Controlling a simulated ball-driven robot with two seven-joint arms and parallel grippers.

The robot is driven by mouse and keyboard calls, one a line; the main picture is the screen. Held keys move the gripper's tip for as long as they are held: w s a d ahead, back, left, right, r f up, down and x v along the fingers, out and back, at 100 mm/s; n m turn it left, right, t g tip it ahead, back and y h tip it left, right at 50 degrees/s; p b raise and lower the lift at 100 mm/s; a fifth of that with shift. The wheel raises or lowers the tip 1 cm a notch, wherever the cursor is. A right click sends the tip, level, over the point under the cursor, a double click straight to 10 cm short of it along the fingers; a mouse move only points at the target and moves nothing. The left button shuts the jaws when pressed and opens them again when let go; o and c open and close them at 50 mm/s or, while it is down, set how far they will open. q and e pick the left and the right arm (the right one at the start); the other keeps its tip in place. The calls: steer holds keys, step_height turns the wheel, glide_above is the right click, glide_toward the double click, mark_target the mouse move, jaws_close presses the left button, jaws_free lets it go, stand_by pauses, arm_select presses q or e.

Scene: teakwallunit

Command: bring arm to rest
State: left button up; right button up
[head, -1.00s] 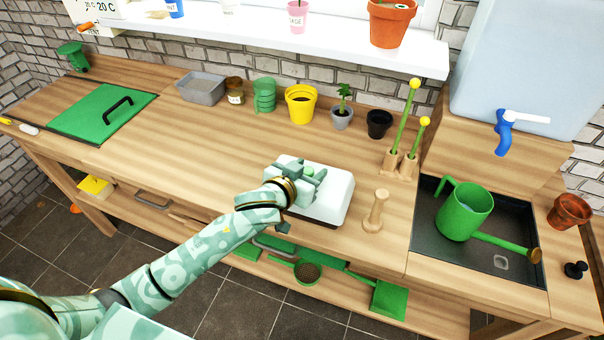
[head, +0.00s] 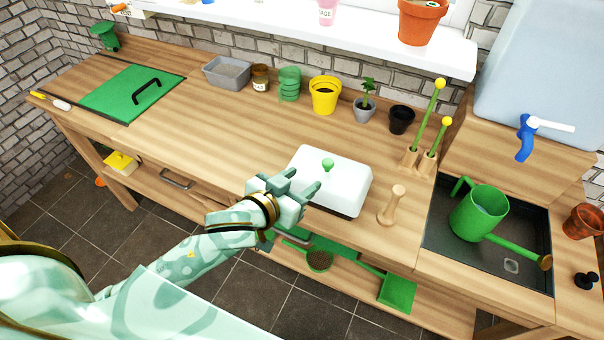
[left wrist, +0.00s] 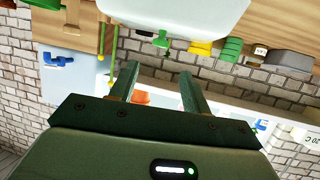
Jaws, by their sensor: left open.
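My left gripper (head: 304,187) is open and empty in the head view. It is over the front edge of the wooden bench, just in front of a white lidded box (head: 338,184) with a green knob (head: 328,164). In the left wrist view the two fingers of my left gripper (left wrist: 158,84) stand apart with nothing between them. The white box (left wrist: 190,12) shows upside down at the top of that view, apart from the fingers. My right gripper is in neither view.
A wooden peg (head: 392,206) stands right of the box. A green watering can (head: 478,212) stands in the dark sink (head: 437,243). Several pots line the back, including a yellow one (head: 324,97). The bench left of the box is clear.

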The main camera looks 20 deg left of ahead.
arm_select(q)
steer(key=s+a+f+m+g+y, duration=0.2)
steer(key=s+a+g+y, duration=0.15)
steer(key=s+a, duration=0.35)
steer(key=s+a+f+m+g+y, duration=0.25)
steer(key=s+a+y, duration=0.25)
steer(key=s, duration=0.4)
steer(key=s+d+f+g+h+b, duration=0.1)
steer(key=s+d+f+g+h, duration=0.1)
steer(key=f, duration=1.2)
steer(key=s+d+f+g+h, duration=0.2)
steer(key=s+d+f, duration=0.1)
steer(key=f, duration=1.1)
steer(key=s+f+n+g+h+b, duration=0.1)
steer(key=s+f+n+g, duration=0.1)
steer(key=s+f, duration=1.3)
steer(key=s+n, duration=0.1)
steer(key=s, duration=0.2)
steer(key=shift+s+a+f+g, duration=0.25)
steer(key=shift+a+f+g, duration=0.05)
